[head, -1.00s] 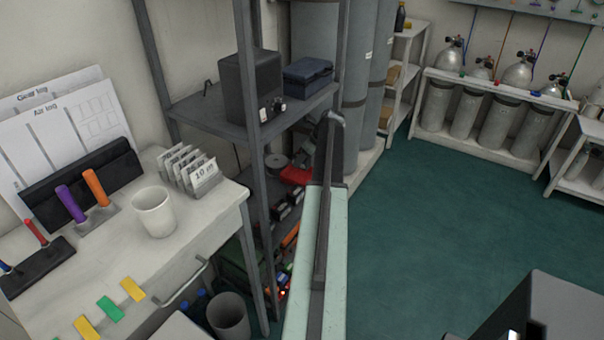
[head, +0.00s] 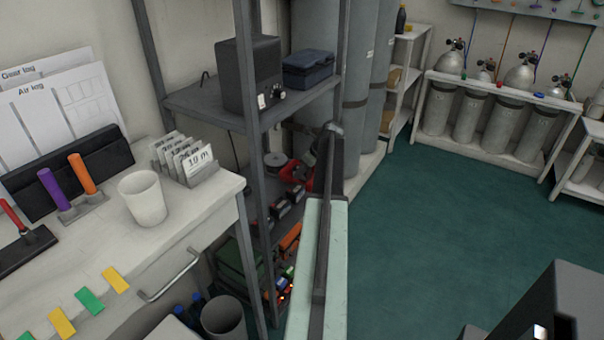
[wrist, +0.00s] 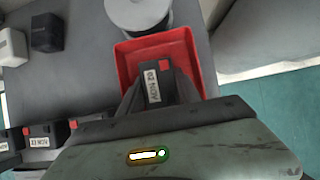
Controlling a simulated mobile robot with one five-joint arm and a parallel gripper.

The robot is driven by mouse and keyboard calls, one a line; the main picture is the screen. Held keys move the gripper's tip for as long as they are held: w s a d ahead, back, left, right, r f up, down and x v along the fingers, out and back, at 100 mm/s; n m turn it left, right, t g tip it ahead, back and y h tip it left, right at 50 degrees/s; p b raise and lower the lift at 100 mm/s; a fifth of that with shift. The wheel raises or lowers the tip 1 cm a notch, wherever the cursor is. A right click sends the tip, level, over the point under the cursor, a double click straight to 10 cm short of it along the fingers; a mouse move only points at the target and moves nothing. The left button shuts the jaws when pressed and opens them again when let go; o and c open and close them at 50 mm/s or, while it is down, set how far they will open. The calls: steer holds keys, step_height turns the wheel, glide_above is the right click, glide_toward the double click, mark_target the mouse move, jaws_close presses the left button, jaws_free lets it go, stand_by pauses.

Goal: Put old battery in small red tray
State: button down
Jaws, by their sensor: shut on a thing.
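The small red tray (wrist: 126,62) is on the grey shelf in the wrist view, and part of it shows in the head view (head: 288,172). My gripper (wrist: 160,84) is shut on a dark battery (wrist: 152,92) with a pale label and a red mark on its end. The battery is within the tray's outline, near its open side toward me. I cannot tell whether it touches the tray floor. In the head view my arm hides part of the tray, and the battery cannot be made out.
Several similar batteries (wrist: 42,140) stand on the shelf left of the tray. A grey round spool (wrist: 138,14) stands right behind it. A black block (wrist: 47,33) and a white block (wrist: 12,46) are at the left. A shelf post (head: 257,190) stands close by.

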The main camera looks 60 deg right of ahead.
steer(key=c, duration=0.8)
jaws_free()
steer(key=shift+f, duration=0.1)
steer(key=shift+c, duration=0.2)
steer(key=shift+s+r+p, duration=0.1)
steer(key=shift+r+p, duration=0.25)
steer(key=p+v, duration=1)
steer(key=v, duration=0.1)
steer(key=shift+s+r, duration=0.2)
steer(key=shift+r, duration=0.05)
steer(key=shift+d, duration=0.1)
